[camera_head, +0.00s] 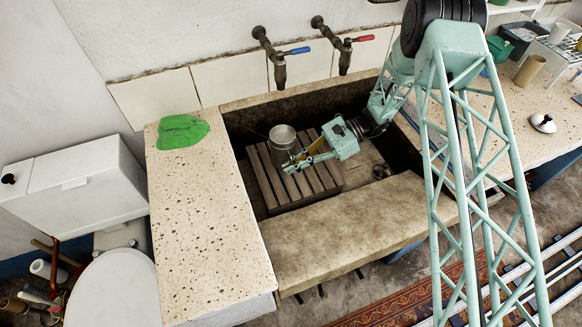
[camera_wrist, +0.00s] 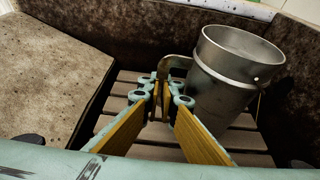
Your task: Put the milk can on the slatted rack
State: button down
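The milk can (camera_head: 282,142) is a grey metal can, open at the top. It stands on the left part of the slatted rack (camera_head: 325,178) inside the stone trough and looks upright. In the wrist view the can (camera_wrist: 228,75) is right of centre, with its curved handle (camera_wrist: 174,62) on the left side. The rack slats (camera_wrist: 140,152) show below it. My gripper (camera_head: 300,160) reaches in from the right, low over the rack. In the wrist view its yellow-padded fingertips (camera_wrist: 163,92) are close together at the handle. I cannot tell whether they grip it.
The trough's stone front rim (camera_head: 350,225) and dark walls surround the rack closely. Two taps (camera_head: 279,68) project from the wall behind. A green cloth (camera_head: 182,131) lies on the speckled left ledge (camera_head: 205,220), otherwise clear. A speckled counter (camera_head: 525,115) is at right.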

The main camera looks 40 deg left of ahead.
jog(key=c, duration=3.4)
grip_release()
jog(key=shift+f, duration=0.15)
jog(key=o, duration=0.5)
jog(key=shift+w+d+r, duration=0.25)
jog(key=shift+w+r, duration=0.1)
jog(key=p+v, duration=0.2)
jog(key=v, duration=0.9)
jog(key=shift+d, duration=0.1)
